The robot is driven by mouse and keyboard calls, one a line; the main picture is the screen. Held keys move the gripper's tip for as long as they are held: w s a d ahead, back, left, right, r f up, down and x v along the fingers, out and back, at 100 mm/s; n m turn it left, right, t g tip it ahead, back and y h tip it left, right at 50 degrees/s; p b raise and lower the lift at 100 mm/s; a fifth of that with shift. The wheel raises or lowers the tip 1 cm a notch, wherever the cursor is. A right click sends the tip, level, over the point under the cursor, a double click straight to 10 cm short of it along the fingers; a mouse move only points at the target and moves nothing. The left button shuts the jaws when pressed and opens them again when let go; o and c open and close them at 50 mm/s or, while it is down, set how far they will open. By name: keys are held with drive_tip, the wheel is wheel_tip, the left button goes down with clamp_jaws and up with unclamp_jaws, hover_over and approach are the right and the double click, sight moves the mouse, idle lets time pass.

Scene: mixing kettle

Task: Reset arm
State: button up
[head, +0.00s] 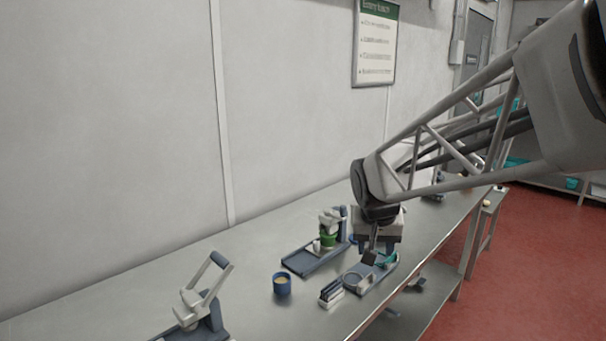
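My arm reaches in from the upper right over the steel table (120,290). My gripper (376,248) points down above a dark tray (352,284) near the table's right edge. The fingers are small and dark here, and I cannot tell whether they are open or shut, or whether they hold anything. A dark block (369,258) shows just below the fingers, and a teal piece (387,259) lies to their right. I cannot tell whether the gripper touches either one.
A small device with a green part (328,240) stands on a dark base left of the gripper. A lever device (205,298) is at lower left.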

drive_tip(key=s+d+f+n, duration=0.1)
drive_tip(key=s, duration=1.2)
drive_tip(key=s+d+f, duration=0.1)
drive_tip(key=s+d, duration=0.1)
drive_tip(key=s, duration=1.1)
drive_tip(key=shift+f+n+g+y, duration=0.15)
drive_tip(key=shift+n+g+y, duration=0.15)
drive_tip(key=shift+n+y, duration=0.1)
